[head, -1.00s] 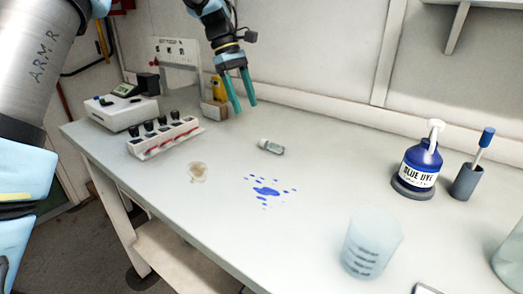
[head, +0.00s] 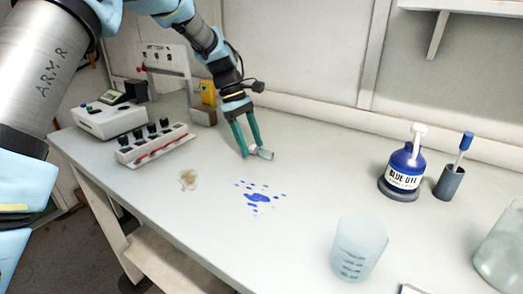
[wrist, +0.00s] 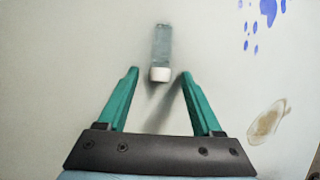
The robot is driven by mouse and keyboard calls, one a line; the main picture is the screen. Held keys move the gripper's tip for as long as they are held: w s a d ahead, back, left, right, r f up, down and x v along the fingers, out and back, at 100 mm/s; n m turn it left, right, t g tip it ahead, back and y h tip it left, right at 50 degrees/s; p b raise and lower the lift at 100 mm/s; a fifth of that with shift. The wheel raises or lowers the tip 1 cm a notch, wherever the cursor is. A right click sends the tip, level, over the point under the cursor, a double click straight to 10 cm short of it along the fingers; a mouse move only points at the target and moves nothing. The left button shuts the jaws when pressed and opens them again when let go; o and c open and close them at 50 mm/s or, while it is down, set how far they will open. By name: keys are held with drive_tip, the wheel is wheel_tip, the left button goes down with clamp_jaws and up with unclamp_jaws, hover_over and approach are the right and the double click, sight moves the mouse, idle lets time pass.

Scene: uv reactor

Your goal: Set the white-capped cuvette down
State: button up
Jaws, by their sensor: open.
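The white-capped cuvette (head: 262,153) lies on its side on the bench top, a small clear vial. In the wrist view the cuvette (wrist: 161,48) points away from me, with its white cap (wrist: 160,74) toward my gripper. My gripper (head: 250,153) has two teal fingers and is open. In the wrist view the fingertips of my gripper (wrist: 159,72) stand apart on either side of the cap, with a gap on both sides. The head view shows the fingers partly covering the cap end.
Blue spots (head: 257,197) and a brown stain (head: 188,179) mark the bench. A rack with several black-capped cuvettes (head: 155,146) and a white instrument (head: 110,118) stand at left. A blue dye bottle (head: 404,172), a brush holder (head: 449,182) and a beaker (head: 358,248) stand at right.

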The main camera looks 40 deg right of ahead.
drive_tip(key=shift+c, duration=0.4)
clamp_jaws()
